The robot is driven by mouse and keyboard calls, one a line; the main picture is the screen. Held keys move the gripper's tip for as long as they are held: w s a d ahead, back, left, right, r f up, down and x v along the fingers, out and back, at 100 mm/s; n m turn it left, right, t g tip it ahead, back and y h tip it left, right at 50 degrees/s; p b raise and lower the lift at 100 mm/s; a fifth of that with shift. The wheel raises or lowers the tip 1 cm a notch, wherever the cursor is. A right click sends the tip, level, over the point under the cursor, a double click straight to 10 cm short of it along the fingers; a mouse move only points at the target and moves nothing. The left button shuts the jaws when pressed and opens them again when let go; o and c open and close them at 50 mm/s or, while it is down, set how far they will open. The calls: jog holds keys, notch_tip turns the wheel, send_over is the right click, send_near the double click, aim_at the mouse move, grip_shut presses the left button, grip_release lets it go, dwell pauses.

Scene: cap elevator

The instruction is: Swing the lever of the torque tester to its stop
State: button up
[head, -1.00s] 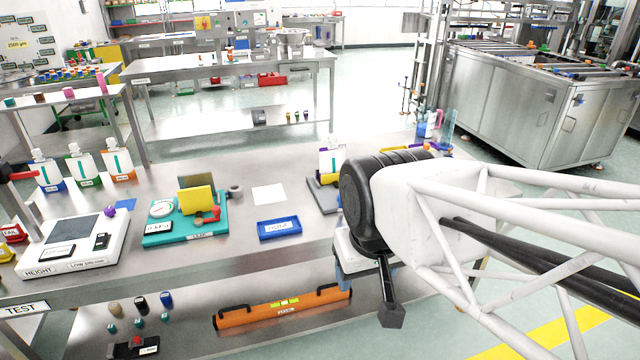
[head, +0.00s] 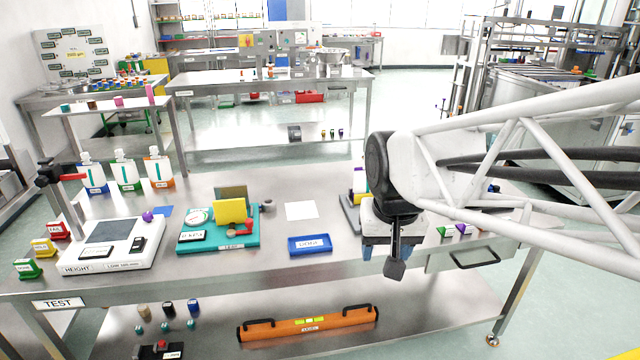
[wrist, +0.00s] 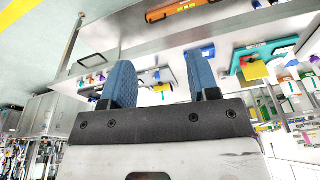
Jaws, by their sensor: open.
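A grey device base (head: 350,219), probably the torque tester, stands on the bench left of my arm in the head view. A pouch with yellow and purple parts (head: 360,182) stands at it. My arm covers its right side, and I cannot make out its lever. My gripper (head: 394,254) points down near the bench's front edge, right of and nearer than that base. Its blue fingers are apart. In the wrist view my open gripper (wrist: 163,78) has nothing held between its fingers.
A blue tray (head: 310,245), teal leak tester (head: 222,242) and white height gauge (head: 110,247) stand to the left. Three pouches (head: 125,172) stand behind the gauge. Small coloured pieces (head: 462,230) lie right of my gripper. An orange level (head: 307,323) lies on the lower shelf.

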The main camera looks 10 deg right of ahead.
jog(key=w+d+f+m+g, duration=0.1)
jog(key=w+d+f+m, duration=0.15)
jog(key=w, duration=0.95)
jog(key=w+d+f+m, duration=0.2)
jog(key=w+d, duration=0.2)
jog(key=w, duration=0.9)
jog(key=w+d+f+m, duration=0.1)
jog(key=w+d+f, duration=0.2)
jog(key=w+f, duration=0.2)
jog(key=w+d+f+m, duration=0.1)
jog(key=w+d+f, duration=0.2)
jog(key=w+f, duration=0.2)
jog(key=w+d+f+m+g, duration=0.1)
jog(key=w+f, duration=0.4)
jog(key=w, duration=0.5)
jog(key=shift+d+f+m, duration=0.2)
jog(key=shift+d+m, duration=0.05)
jog(key=shift+d, duration=0.35)
jog(key=shift+d+f+m, duration=0.15)
jog(key=shift+d+m, duration=0.05)
jog(key=shift+d, duration=0.35)
jog(key=shift+w+d+f, duration=0.15)
jog(key=shift+w+f, duration=0.05)
jog(key=shift+f, duration=0.15)
jog(key=shift+f, duration=3.75)
jog(key=shift+c, duration=0.2)
